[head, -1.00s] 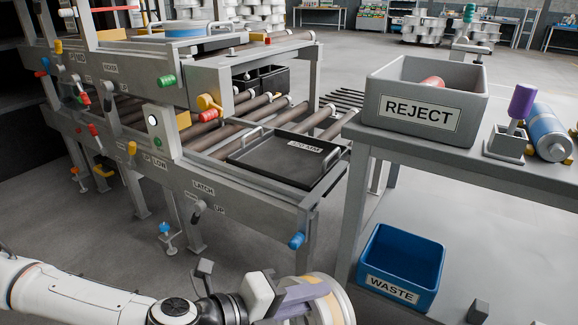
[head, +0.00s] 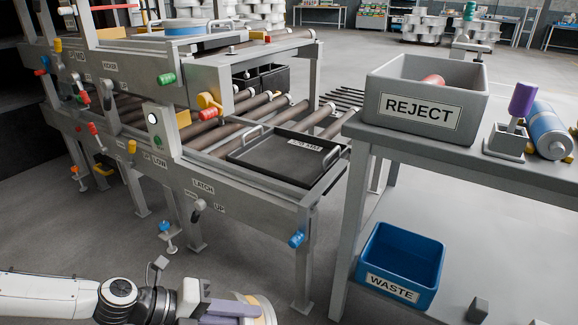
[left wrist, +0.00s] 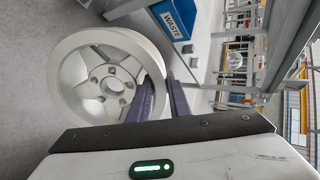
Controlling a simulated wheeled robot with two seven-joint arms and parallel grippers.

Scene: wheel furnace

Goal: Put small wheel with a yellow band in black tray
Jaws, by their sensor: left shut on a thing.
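My left gripper (head: 236,309) is at the bottom of the head view, shut on a pale wheel (head: 264,308) that shows a yellowish band and is cut off by the picture's lower edge. In the left wrist view the wheel (left wrist: 92,84) is white with several spokes and bolt holes, its rim between the purple-grey fingers (left wrist: 160,100). The black tray (head: 272,158) lies flat on the lower roller conveyor, with silver handles and a label; it looks empty. The gripper and wheel are in front of and below it, well apart. My right gripper is not in view.
The steel conveyor frame (head: 250,205) carries levers and coloured knobs, including a blue knob (head: 296,239) at its near corner. A grey REJECT bin (head: 412,112) stands on the right table; a blue WASTE bin (head: 402,262) is below. Open floor lies between my arm and the frame.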

